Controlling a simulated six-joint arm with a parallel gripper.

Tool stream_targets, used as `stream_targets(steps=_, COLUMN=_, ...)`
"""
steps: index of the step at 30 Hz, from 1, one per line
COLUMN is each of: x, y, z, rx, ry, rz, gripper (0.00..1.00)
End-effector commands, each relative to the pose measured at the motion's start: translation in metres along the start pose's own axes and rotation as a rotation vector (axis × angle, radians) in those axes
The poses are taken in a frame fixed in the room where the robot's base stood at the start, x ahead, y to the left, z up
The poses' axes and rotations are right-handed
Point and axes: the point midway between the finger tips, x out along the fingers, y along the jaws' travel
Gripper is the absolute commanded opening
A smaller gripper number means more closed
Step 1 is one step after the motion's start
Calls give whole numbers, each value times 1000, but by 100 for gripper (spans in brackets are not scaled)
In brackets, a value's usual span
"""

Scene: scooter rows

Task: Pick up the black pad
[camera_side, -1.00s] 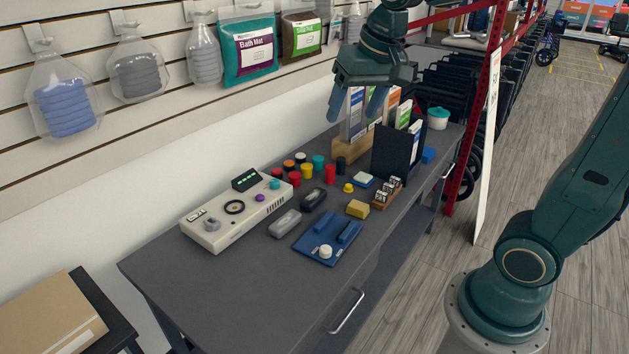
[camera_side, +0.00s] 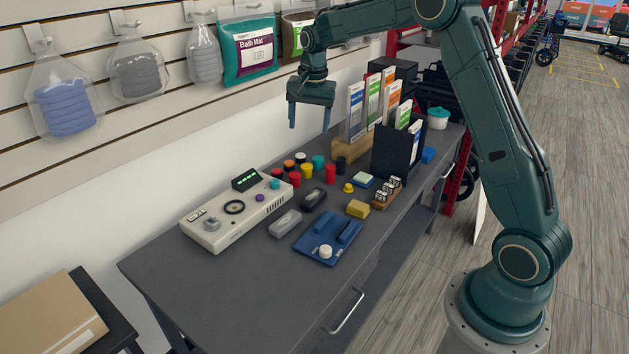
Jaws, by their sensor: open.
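Several small round coloured pieces stand in a cluster on the dark grey table (camera_side: 190,290), behind the control box. A black round piece (camera_side: 340,164) stands at the cluster's right end; it looks the most like the black pad, though I cannot be sure. A dark oblong case (camera_side: 313,197) lies in front of the cluster. My gripper (camera_side: 309,130) hangs above and behind the cluster, fingers pointing down, spread apart and empty. It touches nothing.
A white control box (camera_side: 237,218) lies left of the cluster. A blue tray (camera_side: 318,248), a yellow block (camera_side: 358,209) and a grey case (camera_side: 285,223) lie in front. Upright boxes in a wooden holder (camera_side: 350,148) stand to the right. The table's left front is clear.

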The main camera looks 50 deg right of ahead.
Motion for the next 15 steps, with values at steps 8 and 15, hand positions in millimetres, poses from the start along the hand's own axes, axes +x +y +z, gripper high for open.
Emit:
stream_targets(steps=8, x=74, y=-2, z=-44, rx=180, ry=-38, rz=52, gripper=66)
stream_targets(steps=15, x=133, y=4, z=-71, rx=317, ry=-61, rz=90, gripper=66)
